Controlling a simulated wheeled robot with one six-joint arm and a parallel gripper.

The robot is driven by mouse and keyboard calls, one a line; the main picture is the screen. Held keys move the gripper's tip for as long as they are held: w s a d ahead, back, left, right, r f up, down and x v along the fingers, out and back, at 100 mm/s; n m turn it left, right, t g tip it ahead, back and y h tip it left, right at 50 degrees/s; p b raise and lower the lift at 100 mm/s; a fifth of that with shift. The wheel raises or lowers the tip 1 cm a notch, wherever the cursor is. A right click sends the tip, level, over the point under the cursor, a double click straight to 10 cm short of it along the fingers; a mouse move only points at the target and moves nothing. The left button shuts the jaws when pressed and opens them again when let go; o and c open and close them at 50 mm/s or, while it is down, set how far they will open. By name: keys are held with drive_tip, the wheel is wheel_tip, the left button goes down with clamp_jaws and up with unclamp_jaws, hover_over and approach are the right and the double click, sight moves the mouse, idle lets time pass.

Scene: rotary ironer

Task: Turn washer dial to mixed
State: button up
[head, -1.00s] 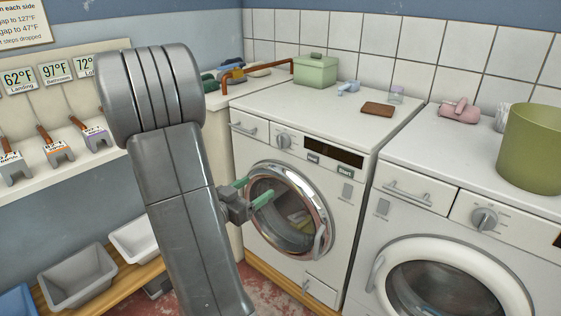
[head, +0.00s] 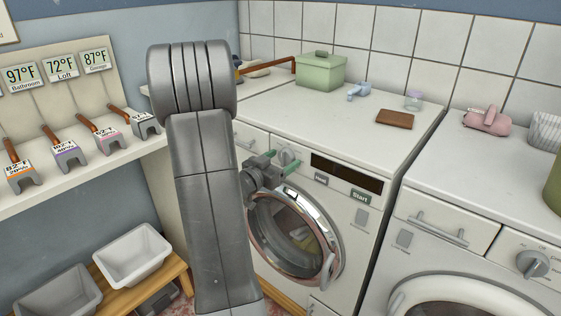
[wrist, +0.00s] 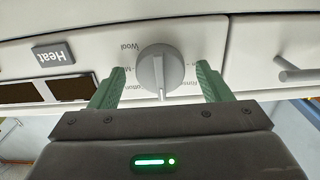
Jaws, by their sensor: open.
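The washer dial (head: 288,155) is a round grey knob on the front panel of the left washer (head: 330,210). In the wrist view the dial (wrist: 165,70) stands between my two green fingers, with visible gaps on both sides. Its ridge, with a pale mark, points to the bottom of that picture. Upside-down labels surround it; "Wool" is readable, and others are partly hidden by the fingers. My gripper (head: 282,163) is open and empty in front of the dial. It also shows in the wrist view (wrist: 159,77).
A Heat button (wrist: 53,54), a dark display (head: 346,172) and a Start button (head: 361,197) share the panel. A drawer handle (wrist: 300,74) is beside the dial. A green box (head: 320,72) and a brown wallet-like item (head: 395,119) lie on top. A second washer (head: 450,265) stands right.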

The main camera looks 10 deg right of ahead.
drive_tip(key=c, duration=1)
drive_tip(key=shift+o, duration=0.2)
drive_tip(key=shift+f+b, duration=0.1)
drive_tip(key=shift+b, duration=0.2)
drive_tip(key=m+b, duration=0.3)
drive_tip(key=shift+f+m, duration=0.15)
drive_tip(key=shift+m, duration=0.25)
drive_tip(key=m+b, duration=0.8)
drive_tip(key=m, duration=0.1)
drive_tip(key=shift+m+b, duration=1.9)
drive_tip(key=shift+m, duration=0.6)
